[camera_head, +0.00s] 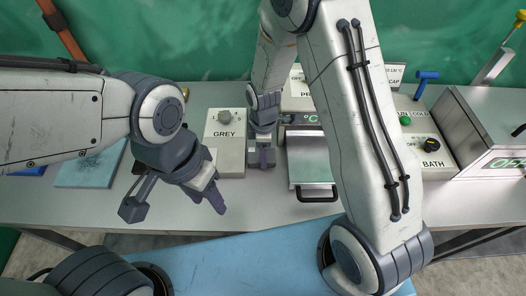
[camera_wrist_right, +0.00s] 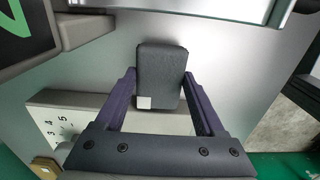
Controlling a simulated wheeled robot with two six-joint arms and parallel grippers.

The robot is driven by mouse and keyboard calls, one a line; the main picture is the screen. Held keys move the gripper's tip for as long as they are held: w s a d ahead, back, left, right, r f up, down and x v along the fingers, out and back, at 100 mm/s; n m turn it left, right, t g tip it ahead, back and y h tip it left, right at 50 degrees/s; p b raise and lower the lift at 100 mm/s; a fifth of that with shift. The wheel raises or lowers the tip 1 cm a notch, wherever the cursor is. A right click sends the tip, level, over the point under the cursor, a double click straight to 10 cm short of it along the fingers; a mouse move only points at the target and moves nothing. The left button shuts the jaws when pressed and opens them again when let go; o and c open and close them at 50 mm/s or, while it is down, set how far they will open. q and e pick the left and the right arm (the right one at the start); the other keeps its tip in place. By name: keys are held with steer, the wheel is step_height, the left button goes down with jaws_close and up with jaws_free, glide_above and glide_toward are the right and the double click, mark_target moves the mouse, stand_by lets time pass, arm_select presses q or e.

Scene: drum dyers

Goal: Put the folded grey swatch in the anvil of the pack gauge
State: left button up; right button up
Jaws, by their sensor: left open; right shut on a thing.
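The folded grey swatch (camera_wrist_right: 162,70) is a dark, rounded block with a small white patch at one corner. It sits between the purple fingers of my right gripper (camera_wrist_right: 160,92), which is shut on it. In the head view my right gripper (camera_head: 262,157) points down beside the right edge of the box marked GREY (camera_head: 226,135); the swatch cannot be made out there. My left gripper (camera_head: 175,206) is open and empty over the table's front edge.
A metal plate with a black handle (camera_head: 313,172) is right of my right gripper. A control panel marked BATH (camera_head: 430,160) and a metal box with a green display (camera_head: 490,125) stand further right. A light blue pad (camera_head: 90,170) lies at left. My right forearm hides part of the table.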

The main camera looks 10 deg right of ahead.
steer(key=shift+f, duration=0.45)
steer(key=shift+f, duration=0.1)
steer(key=o, duration=1.3)
